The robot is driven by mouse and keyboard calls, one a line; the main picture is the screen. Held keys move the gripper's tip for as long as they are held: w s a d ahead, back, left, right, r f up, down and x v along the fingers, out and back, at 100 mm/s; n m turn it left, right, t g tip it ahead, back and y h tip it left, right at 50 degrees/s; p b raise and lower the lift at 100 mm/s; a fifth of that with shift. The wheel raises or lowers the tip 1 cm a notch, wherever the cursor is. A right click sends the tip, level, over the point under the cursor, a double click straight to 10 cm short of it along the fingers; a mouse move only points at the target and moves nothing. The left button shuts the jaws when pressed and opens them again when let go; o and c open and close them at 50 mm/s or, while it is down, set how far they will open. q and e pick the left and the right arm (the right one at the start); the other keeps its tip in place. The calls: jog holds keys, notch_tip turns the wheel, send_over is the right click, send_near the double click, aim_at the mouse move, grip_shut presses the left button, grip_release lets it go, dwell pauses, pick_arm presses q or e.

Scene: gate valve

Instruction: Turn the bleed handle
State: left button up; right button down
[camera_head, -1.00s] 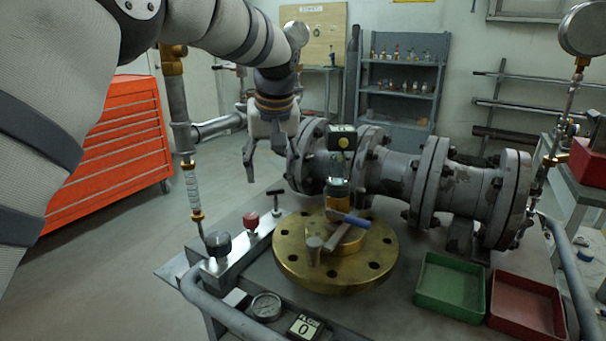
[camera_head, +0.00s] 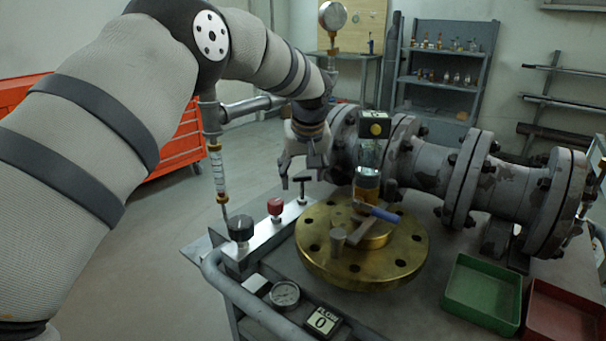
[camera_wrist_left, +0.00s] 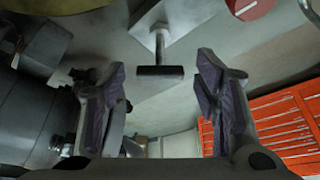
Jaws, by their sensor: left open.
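A small black T-shaped handle (camera_head: 303,181) stands on a thin stem at the far end of the grey metal manifold block (camera_head: 256,240). No label shows which control is the bleed handle. My left gripper (camera_head: 301,176) is open and empty, its fingers pointing down around or just behind the T-handle in the head view. In the left wrist view the T-handle's dark bar (camera_wrist_left: 160,71) lies between the two spread fingertips (camera_wrist_left: 162,78), with gaps on both sides and no visible contact. My right gripper is not in view.
A red knob (camera_head: 275,207) and a black knob (camera_head: 241,229) share the manifold. A brass flange (camera_head: 400,262) with a blue-handled lever (camera_head: 378,213) sits to the right. Large grey flanged pipe (camera_head: 430,165) stands close behind the gripper. Green tray (camera_head: 482,291) is at right.

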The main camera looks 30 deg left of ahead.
pick_arm(q)
jog(key=shift+c, duration=0.6)
jog(key=c, duration=1)
jog(key=shift+c, duration=0.2)
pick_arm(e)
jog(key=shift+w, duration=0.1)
pick_arm(q)
jog(key=shift+r, duration=0.1)
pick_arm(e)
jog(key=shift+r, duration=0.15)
pick_arm(q)
jog(key=shift+r+m+h+p, duration=0.15)
jog(key=shift+m+h+p, duration=0.15)
jog(key=shift+m+p, duration=0.5)
jog(key=m+h, duration=0.1)
jog(key=m, duration=0.1)
jog(key=shift+a+m+t, duration=0.15)
jog(key=shift+m+t, duration=0.25)
jog(key=shift+f+m+h, duration=0.25)
jog(key=shift+m+h, duration=0.25)
jog(key=shift+m, duration=0.7)
jog(key=shift+f+m+h, duration=0.1)
jog(key=shift+m+h, duration=0.3)
jog(key=shift+m, duration=0.9)
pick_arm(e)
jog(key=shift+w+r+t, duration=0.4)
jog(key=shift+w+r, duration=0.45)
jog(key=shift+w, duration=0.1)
pick_arm(q)
jog(key=shift+s+a, duration=0.1)
